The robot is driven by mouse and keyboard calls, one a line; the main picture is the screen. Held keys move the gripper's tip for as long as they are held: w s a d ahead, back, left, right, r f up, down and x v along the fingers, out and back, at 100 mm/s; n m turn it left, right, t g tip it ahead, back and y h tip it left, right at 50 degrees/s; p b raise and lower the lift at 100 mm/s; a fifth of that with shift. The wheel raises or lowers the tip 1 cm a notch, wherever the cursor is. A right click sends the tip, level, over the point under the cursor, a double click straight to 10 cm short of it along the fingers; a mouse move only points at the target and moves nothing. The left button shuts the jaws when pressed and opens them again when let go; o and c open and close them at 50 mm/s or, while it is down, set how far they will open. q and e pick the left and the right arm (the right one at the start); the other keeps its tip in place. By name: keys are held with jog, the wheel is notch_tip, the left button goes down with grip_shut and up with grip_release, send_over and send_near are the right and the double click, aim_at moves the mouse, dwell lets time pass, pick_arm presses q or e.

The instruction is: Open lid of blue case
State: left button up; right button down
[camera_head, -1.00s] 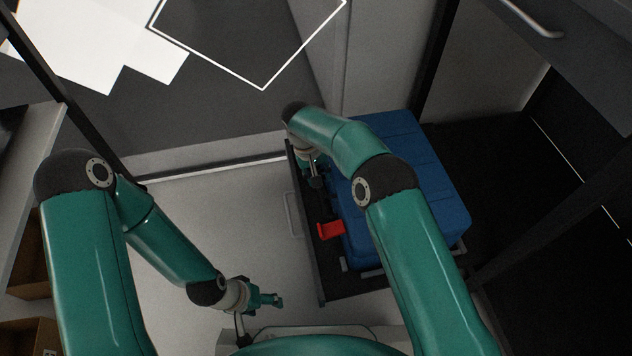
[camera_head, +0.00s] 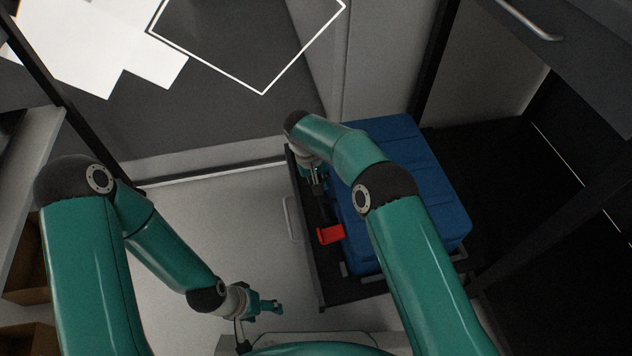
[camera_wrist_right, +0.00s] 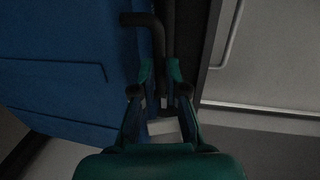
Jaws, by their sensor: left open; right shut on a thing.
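The blue case (camera_head: 430,180) lies in a dark drawer, right of the middle in the head view. My right arm crosses in front of it and hides part of it. A red part (camera_head: 331,234) sits at the case's left side. My right gripper (camera_head: 317,182) points down between the case and the drawer's left edge. In the right wrist view my right gripper (camera_wrist_right: 160,75) is shut on a dark bar (camera_wrist_right: 148,20) beside the blue case (camera_wrist_right: 65,75). My left gripper (camera_head: 268,302) is open and empty over the pale floor, left of the drawer.
The dark drawer (camera_head: 307,245) has a pale handle (camera_head: 291,217) on its front. A cabinet with a handle (camera_head: 530,20) stands at the upper right. Cardboard boxes (camera_head: 27,275) sit on a shelf at the left. The pale floor between my arms is clear.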

jog(key=w+d+r+y+p, duration=0.1)
jog(key=d+r+p, duration=0.4)
jog(key=r, duration=0.5)
jog(key=w+d+r+g+y+p, duration=0.1)
jog(key=d+r+y+p, duration=0.3)
jog(key=r+p, duration=0.6)
jog(key=shift+d+y, duration=0.3)
jog(key=shift+d, duration=0.05)
